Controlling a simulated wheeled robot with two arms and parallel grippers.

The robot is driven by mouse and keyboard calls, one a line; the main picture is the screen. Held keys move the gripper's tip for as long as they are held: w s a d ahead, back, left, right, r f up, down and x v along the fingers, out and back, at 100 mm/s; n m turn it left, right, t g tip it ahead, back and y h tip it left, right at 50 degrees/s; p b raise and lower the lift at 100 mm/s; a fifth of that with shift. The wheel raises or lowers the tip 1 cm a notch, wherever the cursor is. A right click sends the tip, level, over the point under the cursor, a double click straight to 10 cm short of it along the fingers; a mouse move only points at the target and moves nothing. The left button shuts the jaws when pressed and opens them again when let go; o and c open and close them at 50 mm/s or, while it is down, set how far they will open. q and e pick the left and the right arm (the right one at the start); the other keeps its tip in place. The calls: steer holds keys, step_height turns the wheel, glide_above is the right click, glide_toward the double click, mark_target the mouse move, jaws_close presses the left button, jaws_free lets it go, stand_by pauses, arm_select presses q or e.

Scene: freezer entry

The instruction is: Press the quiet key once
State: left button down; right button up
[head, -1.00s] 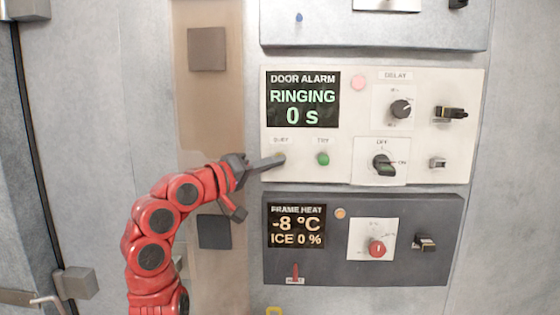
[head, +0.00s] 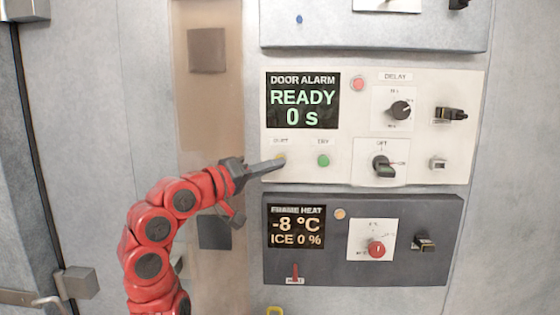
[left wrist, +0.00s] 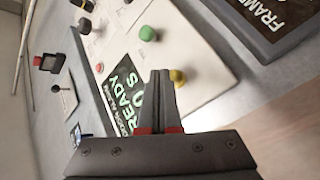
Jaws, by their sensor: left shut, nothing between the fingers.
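The door alarm panel (head: 440,90) is a pale plate on the wall. Its screen (head: 302,99) reads READY, 0 s. My right gripper is not in view.
A red lamp (head: 358,83), a delay dial (head: 401,109) and an OFF/ON switch (head: 384,166) share the panel. The dark frame heat panel (head: 335,270) sits just below, with a red knob (head: 377,249). Another panel (head: 330,35) is above.

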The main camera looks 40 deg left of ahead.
arm_select(q)
steer(key=s+d, duration=0.1)
steer(key=s+p, duration=0.1)
steer(key=s+d, duration=0.1)
steer(key=s, duration=0.1)
steer(key=shift+s+d+p, duration=0.1)
steer(key=shift+d+p, duration=0.2)
steer(key=shift+p, duration=0.05)
steer(key=shift+f, duration=0.1)
stand_by(0.9)
